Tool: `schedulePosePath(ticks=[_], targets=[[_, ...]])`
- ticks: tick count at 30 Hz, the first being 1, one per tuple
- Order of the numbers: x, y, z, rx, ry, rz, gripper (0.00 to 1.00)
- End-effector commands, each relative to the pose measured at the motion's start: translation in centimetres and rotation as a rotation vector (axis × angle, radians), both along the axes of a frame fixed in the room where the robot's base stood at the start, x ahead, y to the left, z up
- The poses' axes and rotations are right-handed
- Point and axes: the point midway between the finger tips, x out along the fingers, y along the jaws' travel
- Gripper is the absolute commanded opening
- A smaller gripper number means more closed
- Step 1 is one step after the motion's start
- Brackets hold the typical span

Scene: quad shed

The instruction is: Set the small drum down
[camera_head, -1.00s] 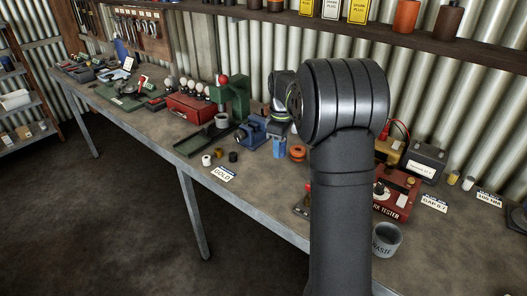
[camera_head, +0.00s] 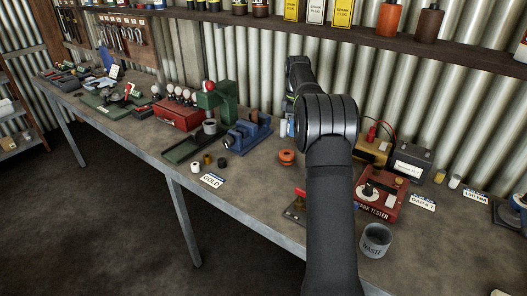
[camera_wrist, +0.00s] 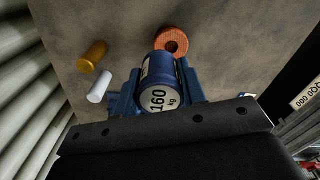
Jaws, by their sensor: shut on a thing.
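The small drum (camera_wrist: 160,92) is a blue cylinder with a pale end label reading "160 kg" in the wrist view. My gripper (camera_wrist: 160,70) has its blue fingers on both sides of the drum and is shut on it.
An orange ring-shaped spool (camera_wrist: 173,42) lies just beyond the drum and shows in the head view (camera_head: 287,157). Gold (camera_wrist: 92,55) and white (camera_wrist: 100,86) cylinders are to its left. A blue vise (camera_head: 248,138), spark tester (camera_head: 382,195) and waste cup (camera_head: 375,240) stand on the bench.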

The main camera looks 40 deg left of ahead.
Motion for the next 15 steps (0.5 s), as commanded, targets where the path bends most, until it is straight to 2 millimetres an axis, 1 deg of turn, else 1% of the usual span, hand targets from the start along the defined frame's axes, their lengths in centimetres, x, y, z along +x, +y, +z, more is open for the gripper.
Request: schedulePosePath(ticks=[2, 5, 12, 15], targets=[[0.1, 0.6, -0.4, 0.0, 0.0, 0.005, 0.13], [-0.2, 2.3, -1.4, 0.0, 0.001, 0.008, 0.13], [-1.3, 7.7, -4.8, 0.0, 0.0, 0.007, 0.13], [-1.8, 9.6, -5.9, 0.0, 0.0, 0.008, 0.13]])
